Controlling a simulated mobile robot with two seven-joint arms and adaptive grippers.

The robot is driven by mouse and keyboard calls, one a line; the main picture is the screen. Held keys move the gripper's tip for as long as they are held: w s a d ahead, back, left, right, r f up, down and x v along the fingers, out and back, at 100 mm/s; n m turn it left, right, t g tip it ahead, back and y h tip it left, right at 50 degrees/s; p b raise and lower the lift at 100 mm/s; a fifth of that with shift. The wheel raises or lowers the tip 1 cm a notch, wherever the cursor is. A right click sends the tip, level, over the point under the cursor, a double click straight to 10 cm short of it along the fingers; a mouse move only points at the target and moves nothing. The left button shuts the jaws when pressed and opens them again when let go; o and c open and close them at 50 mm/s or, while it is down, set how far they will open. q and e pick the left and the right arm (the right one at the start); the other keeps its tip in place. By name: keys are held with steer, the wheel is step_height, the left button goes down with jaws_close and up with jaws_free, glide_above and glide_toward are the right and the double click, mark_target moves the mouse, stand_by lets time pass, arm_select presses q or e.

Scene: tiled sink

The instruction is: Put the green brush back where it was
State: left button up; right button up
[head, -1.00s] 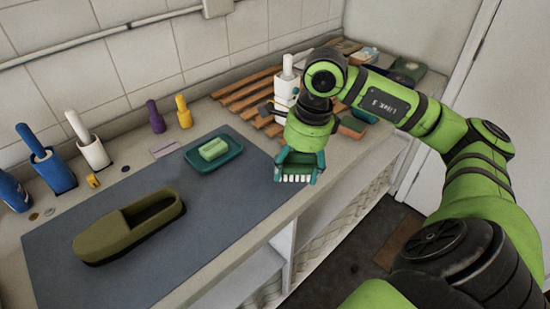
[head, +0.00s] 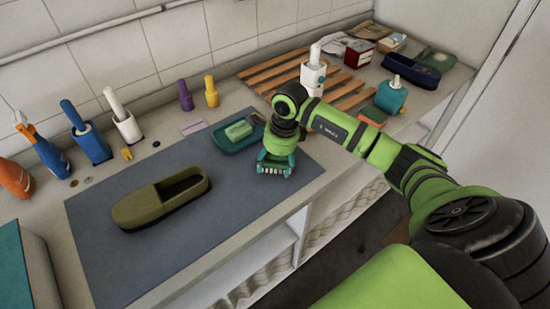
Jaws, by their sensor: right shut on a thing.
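My right gripper (head: 277,160) is shut on the green brush (head: 275,169), a teal-green piece with pale bristles facing down. It holds the brush over the right part of the grey mat (head: 230,205). The gripper hides most of the brush, and I cannot tell whether the bristles touch the mat. Just left of and behind the gripper is a teal dish (head: 222,144) with a light green soap bar (head: 239,130). An olive shoe (head: 130,213) lies on the mat to the left. My left gripper is not in view.
Blue (head: 90,145) and white (head: 128,128) holders with handled tools stand behind the mat, near a purple bottle (head: 185,97) and a yellow one (head: 211,93). A wooden rack (head: 265,75) with a white holder (head: 313,77) is at the back right. The mat's front right is clear.

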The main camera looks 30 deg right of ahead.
mark_target(281, 162)
steer(key=shift+f, duration=0.25)
steer(key=o, duration=0.7)
steer(key=shift+b, duration=0.3)
steer(key=o, duration=0.4)
steer(key=shift+r+p, duration=0.2)
steer(key=shift+p, duration=0.1)
steer(key=shift+d+r+b, duration=0.1)
steer(key=shift+r+b, duration=0.25)
step_height(281, 162, up, 11)
steer(key=s+d+b, duration=0.1)
steer(key=b, duration=0.2)
steer(key=shift+s, duration=0.15)
